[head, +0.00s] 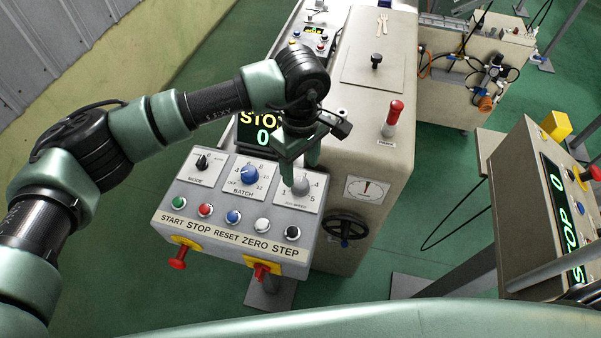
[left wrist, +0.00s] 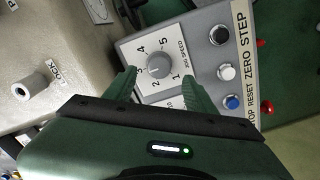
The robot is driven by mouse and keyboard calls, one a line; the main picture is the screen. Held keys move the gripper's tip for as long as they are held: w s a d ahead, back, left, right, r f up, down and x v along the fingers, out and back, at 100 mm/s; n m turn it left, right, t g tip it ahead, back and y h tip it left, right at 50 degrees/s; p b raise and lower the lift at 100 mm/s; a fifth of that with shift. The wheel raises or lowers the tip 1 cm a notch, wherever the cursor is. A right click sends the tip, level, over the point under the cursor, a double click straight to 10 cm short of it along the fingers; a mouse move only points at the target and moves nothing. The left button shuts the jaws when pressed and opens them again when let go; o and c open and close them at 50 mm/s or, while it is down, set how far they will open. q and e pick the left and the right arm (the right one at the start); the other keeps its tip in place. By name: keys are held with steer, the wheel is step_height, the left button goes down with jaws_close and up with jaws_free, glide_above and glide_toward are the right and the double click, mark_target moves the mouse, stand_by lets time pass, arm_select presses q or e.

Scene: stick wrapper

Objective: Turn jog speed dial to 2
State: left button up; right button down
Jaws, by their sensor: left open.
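The jog speed dial (head: 300,187) is a grey knob on a white plate with numbers around it, at the right of the control panel (head: 200,222). The dial (left wrist: 159,65) also shows in the left wrist view, with the numbers 1 to 5 around it. My left gripper (head: 299,178) is over the dial in the head view. In the left wrist view its green fingers (left wrist: 162,84) are open, one on each side of the dial's plate, with the knob between and a little beyond the tips. Contact with the knob cannot be told. My right gripper is not in view.
The panel also holds a blue batch knob (head: 249,175), a black mode knob (head: 202,162) and a row of push buttons (head: 233,217). Red levers (head: 262,270) stick out below. A black handwheel (head: 345,228) is close at the right. A display (head: 262,130) stands behind.

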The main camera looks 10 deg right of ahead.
mark_target(301, 182)
arm_select(q)
step_height(301, 182, down, 4)
steer(key=shift+r+p, duration=0.1)
steer(key=shift+p, duration=0.7)
steer(key=shift+w+f, duration=0.1)
steer(key=shift+f, duration=0.65)
jaws_close()
